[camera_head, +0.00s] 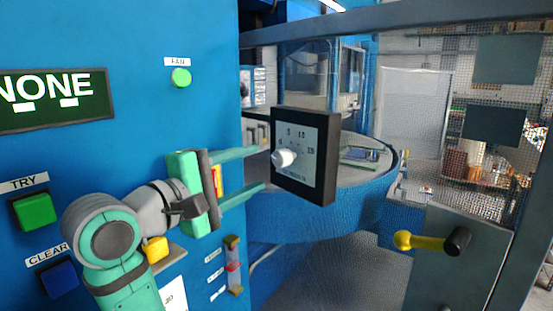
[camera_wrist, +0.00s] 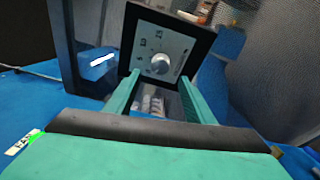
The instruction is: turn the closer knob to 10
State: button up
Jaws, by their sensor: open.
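A small white knob (camera_head: 283,158) sits on the pale dial face of a black-framed box (camera_head: 322,160). The dial has printed numbers around the knob, a 10 among them; the small print below is unreadable. I cannot tell which number the knob points to. My gripper (camera_head: 266,169) is open, its two teal fingers reaching toward the dial from the left. In the wrist view the knob (camera_wrist: 159,64) lies ahead, between the lines of the fingers (camera_wrist: 158,78), with a gap on each side. How far the fingertips are from the dial face is unclear.
A blue wall panel at left carries a NONE display (camera_head: 55,100), a green FAN button (camera_head: 181,77), a green TRY button (camera_head: 34,209) and a blue CLEAR button (camera_head: 58,279). A yellow lever with a black grip (camera_head: 430,242) is at right. A round table (camera_head: 345,180) stands behind the box.

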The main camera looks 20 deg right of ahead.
aim_at(276, 159)
jog(key=x, duration=0.9)
jog(key=shift+w+d, duration=0.25)
jog(key=c, duration=1.1)
jog(key=shift+o, duration=0.2)
